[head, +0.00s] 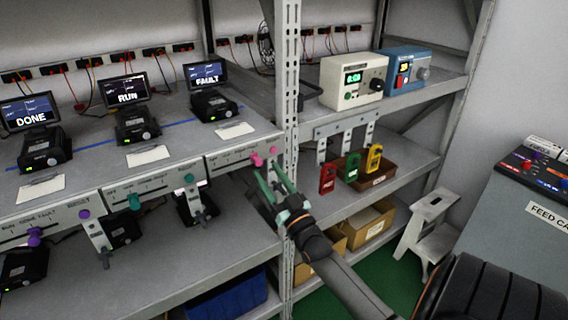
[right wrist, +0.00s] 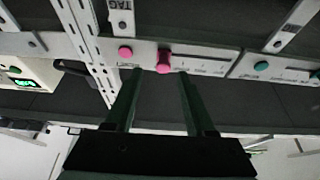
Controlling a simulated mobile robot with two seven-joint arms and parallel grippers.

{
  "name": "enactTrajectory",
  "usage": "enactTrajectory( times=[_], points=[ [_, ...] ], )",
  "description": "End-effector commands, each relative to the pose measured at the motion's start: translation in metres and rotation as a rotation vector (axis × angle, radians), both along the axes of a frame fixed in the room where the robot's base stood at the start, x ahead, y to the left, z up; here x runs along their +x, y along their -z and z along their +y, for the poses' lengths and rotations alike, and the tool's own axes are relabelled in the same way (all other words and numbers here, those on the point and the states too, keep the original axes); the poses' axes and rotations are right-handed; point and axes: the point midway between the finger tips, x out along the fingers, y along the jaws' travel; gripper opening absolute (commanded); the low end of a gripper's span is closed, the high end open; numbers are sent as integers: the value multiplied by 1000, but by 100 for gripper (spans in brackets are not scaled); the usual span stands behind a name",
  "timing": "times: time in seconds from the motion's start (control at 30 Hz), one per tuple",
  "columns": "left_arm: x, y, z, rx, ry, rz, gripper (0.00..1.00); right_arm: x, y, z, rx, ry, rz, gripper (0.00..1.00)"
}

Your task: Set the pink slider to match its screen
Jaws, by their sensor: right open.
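The pink slider (head: 256,161) is a knob on the front panel (head: 228,162) of the shelf edge, below the right-hand screen (head: 205,75), which reads FAULT. It stands near the right end of its track; the panel's small labels are not readable. A round pink button (head: 274,150) is just right of it. My right gripper (head: 268,172) is open in front of the slider. In the right wrist view the pink slider (right wrist: 163,62) shows between the tips of my open right gripper (right wrist: 160,74), with no clear contact. My left gripper is not in view.
Other screens read RUN (head: 127,91) and DONE (head: 27,114), above panels with a teal slider (head: 134,201) and a purple slider (head: 35,236). A rack upright (head: 290,90) stands close right of the pink slider. A brown tray (head: 378,178) and step stool (head: 428,222) are further right.

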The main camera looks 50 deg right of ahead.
Motion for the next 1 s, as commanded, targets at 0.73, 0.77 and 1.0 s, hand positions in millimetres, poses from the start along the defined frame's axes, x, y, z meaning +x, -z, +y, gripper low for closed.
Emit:
enactTrajectory(
  times=[0.73, 0.77, 1.0],
  points=[
    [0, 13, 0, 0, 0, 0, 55, -82, 34, 19, -1, 1, 0, 55],
    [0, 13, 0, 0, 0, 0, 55, -82, 34, 19, -1, 1, 0, 55],
    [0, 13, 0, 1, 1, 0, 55, -81, 34, 19, -1, 1, 0, 55]
  ],
)
